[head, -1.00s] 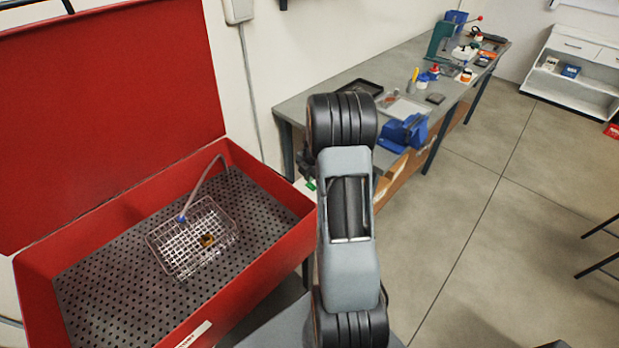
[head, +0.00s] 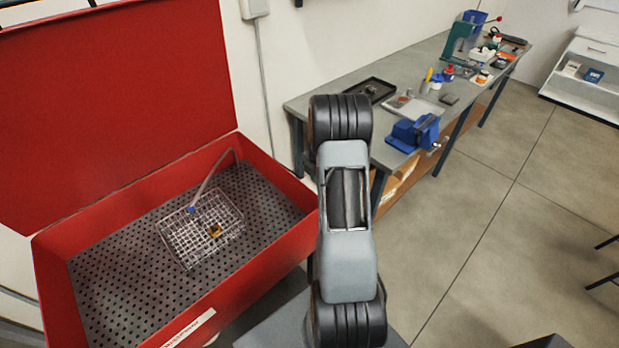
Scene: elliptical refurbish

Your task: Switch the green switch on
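No green switch can be made out now. My arm stands upright in the middle of the head view, and its grey link covers the area just right of the red parts washer (head: 255,265). My gripper is not visible; it is hidden behind the arm or out of frame. The washer's red lid (head: 115,100) is open. A wire basket (head: 185,240) with a small brass-coloured part (head: 215,231) sits on its perforated floor, and a hose (head: 212,178) reaches down to the basket.
A grey workbench (head: 345,65) runs along the wall, with a blue vise (head: 412,132), a dark tray (head: 368,90) and a green press (head: 458,42) on it. A white shelf unit (head: 590,85) stands at far right.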

